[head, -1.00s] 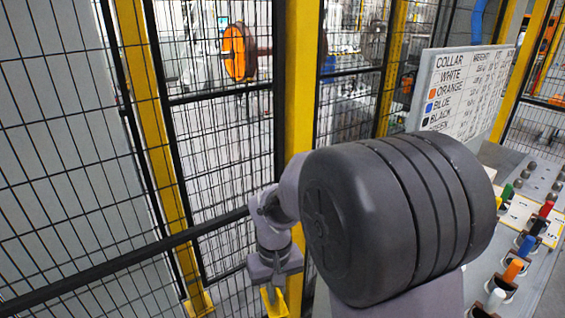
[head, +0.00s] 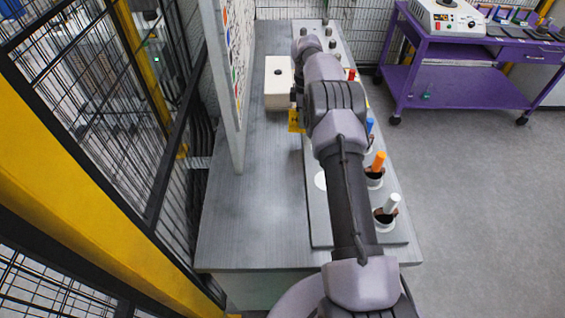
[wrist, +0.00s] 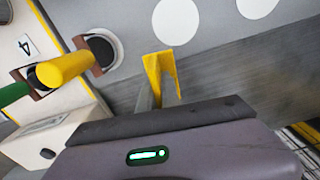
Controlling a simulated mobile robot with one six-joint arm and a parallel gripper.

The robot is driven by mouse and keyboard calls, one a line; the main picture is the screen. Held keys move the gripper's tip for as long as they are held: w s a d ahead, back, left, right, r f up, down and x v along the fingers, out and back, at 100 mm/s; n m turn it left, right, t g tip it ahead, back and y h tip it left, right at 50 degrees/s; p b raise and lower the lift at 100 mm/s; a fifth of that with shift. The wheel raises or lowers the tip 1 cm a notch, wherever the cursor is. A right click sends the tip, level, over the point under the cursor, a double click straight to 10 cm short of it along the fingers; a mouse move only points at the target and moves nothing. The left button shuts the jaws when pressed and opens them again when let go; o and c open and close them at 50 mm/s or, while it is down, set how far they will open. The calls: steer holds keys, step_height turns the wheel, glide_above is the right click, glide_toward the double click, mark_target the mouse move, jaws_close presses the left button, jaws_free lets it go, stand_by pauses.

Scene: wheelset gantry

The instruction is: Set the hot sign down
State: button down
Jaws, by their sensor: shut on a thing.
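The hot sign is a small yellow folded piece (head: 296,121) with dark marks, at the end of my arm in the head view. It also shows in the wrist view (wrist: 160,76), standing out beyond my gripper's housing over the grey bench. My gripper (head: 297,101) is shut on the sign; its fingertips are mostly hidden. The sign is over the grey bench top (head: 255,190), beside the left edge of the collar board (head: 320,228). I cannot tell whether its lower edge touches the surface.
A white box (head: 278,92) with a dark knob sits behind the sign. An upright chart panel (head: 236,120) stands to the left. The front left bench top is clear. A purple cart (head: 470,93) stands right.

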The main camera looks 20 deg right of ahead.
steer(key=shift+d+f+n, duration=0.3)
steer(key=shift+d+n, duration=0.1)
steer(key=shift+d, duration=0.45)
steer(key=shift+d+f, duration=0.15)
steer(key=shift+f, duration=0.1)
steer(key=b, duration=0.7)
glide_above(281, 166)
steer(key=shift+s+f, duration=0.15)
steer(key=shift+f, duration=0.6)
step_height(281, 166, down, 4)
steer(key=shift+r+b, duration=0.2)
steer(key=shift+b, duration=0.75)
steer(key=shift+r, duration=0.1)
